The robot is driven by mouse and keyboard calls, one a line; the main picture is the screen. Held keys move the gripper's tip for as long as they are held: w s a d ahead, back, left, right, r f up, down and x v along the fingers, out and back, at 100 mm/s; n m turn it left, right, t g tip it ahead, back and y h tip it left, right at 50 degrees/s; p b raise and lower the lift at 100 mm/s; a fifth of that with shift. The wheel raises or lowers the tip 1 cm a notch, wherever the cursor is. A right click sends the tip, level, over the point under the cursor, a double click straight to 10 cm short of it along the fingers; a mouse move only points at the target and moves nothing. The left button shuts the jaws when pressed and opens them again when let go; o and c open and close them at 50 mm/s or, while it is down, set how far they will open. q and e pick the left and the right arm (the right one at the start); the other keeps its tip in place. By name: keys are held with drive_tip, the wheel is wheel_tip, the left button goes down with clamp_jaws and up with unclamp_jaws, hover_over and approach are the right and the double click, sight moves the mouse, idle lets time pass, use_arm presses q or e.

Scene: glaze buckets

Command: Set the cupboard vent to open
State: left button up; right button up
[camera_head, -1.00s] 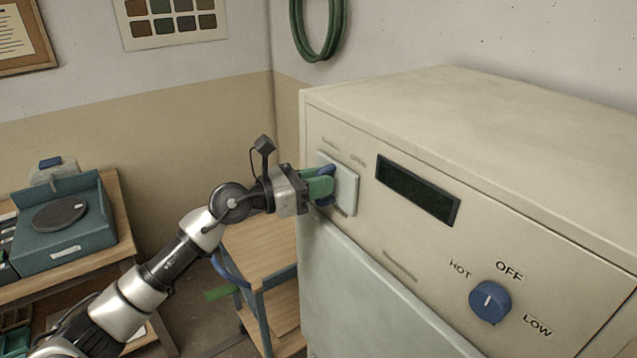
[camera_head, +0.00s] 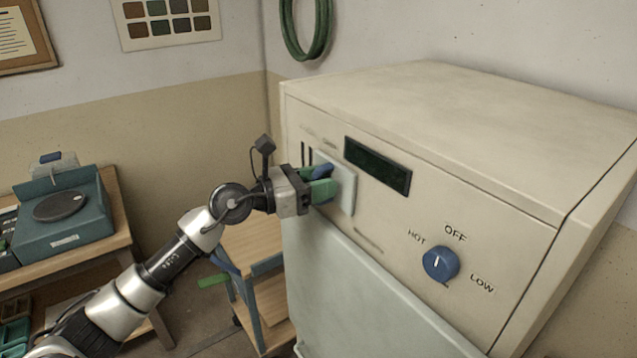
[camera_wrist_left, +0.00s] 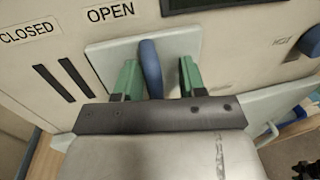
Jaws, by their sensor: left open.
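The cupboard vent is a pale sliding plate (camera_head: 346,188) with an upright blue handle (camera_wrist_left: 151,68). Two dark slots (camera_wrist_left: 60,80) show uncovered to the left of the plate, below the CLOSED label. The plate sits below and to the right of the OPEN label. My left gripper (camera_head: 318,182) is at the plate, its green fingers on either side of the handle. In the left wrist view the gripper (camera_wrist_left: 159,78) is open, with the handle closer to the left finger and a gap to the right finger. My right gripper is not in view.
The cupboard's front has a dark display (camera_head: 378,165) and a blue HOT/OFF/LOW knob (camera_head: 440,263) right of the vent. A wooden cart (camera_head: 262,262) stands below my left arm. A table with a teal box (camera_head: 62,225) is at the left.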

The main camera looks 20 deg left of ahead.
use_arm(q)
drive_tip(key=shift+a, duration=0.1)
drive_tip(key=shift+s+a+f+b, duration=0.1)
drive_tip(key=shift+s+a+b, duration=0.15)
drive_tip(key=shift+b, duration=0.05)
drive_tip(key=b+v, duration=0.5)
drive_tip(key=v, duration=0.5)
drive_tip(key=shift+w, duration=0.15)
